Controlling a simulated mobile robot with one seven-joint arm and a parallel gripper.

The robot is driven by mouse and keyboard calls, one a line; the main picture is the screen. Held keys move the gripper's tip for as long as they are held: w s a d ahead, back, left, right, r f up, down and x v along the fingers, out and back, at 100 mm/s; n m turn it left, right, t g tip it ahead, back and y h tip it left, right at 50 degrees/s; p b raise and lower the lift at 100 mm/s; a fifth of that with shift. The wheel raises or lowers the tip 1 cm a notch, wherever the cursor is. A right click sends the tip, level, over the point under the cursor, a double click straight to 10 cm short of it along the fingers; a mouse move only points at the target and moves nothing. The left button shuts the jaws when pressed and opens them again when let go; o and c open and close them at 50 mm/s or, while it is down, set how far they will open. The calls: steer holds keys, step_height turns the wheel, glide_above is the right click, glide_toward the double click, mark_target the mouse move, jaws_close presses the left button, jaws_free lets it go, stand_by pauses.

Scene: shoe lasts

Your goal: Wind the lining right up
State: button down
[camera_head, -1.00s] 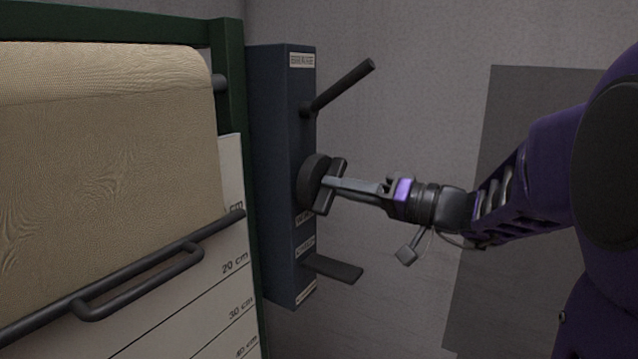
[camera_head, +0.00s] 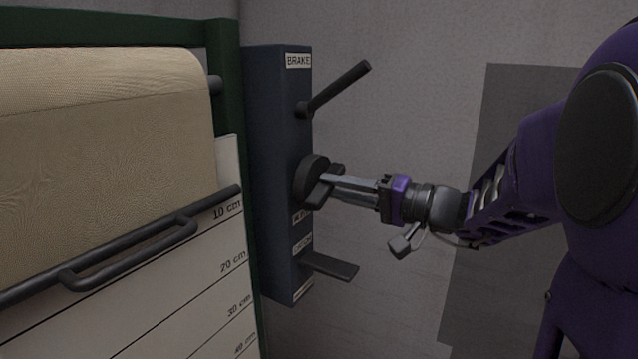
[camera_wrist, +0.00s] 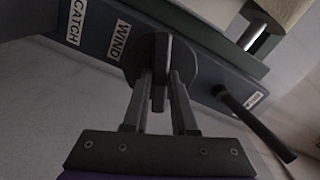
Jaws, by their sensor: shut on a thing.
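The tan lining (camera_head: 100,150) hangs from a roller at the left in the head view. Its lower edge has a dark bar with a handle loop (camera_head: 130,255), and the bar's right end is just above the 10 cm line of the white scale board (camera_head: 200,270). My gripper (camera_head: 328,186) is shut on the grip bar of the round black wind knob (camera_head: 311,181) on the blue control box. In the wrist view both fingers close around the bar of the knob (camera_wrist: 143,62), beside the WIND label (camera_wrist: 119,40). The grip bar is tilted.
The blue box (camera_head: 275,150) also carries a brake lever (camera_head: 340,88) angled up to the right, above my gripper, and a flat catch lever (camera_head: 332,266) below it. A green frame (camera_head: 228,90) stands left of the box. Grey wall is behind.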

steer(key=m+p, duration=0.1)
steer(key=m, duration=0.1)
steer(key=shift+m, duration=0.4)
steer(key=shift+r+m+p, duration=0.2)
steer(key=shift+m+p, duration=0.4)
steer(key=c, duration=1.1)
jaws_free()
steer(key=shift+f+m, duration=0.2)
steer(key=shift+m, duration=0.1)
steer(key=o, duration=0.5)
steer(key=shift+c, duration=0.2)
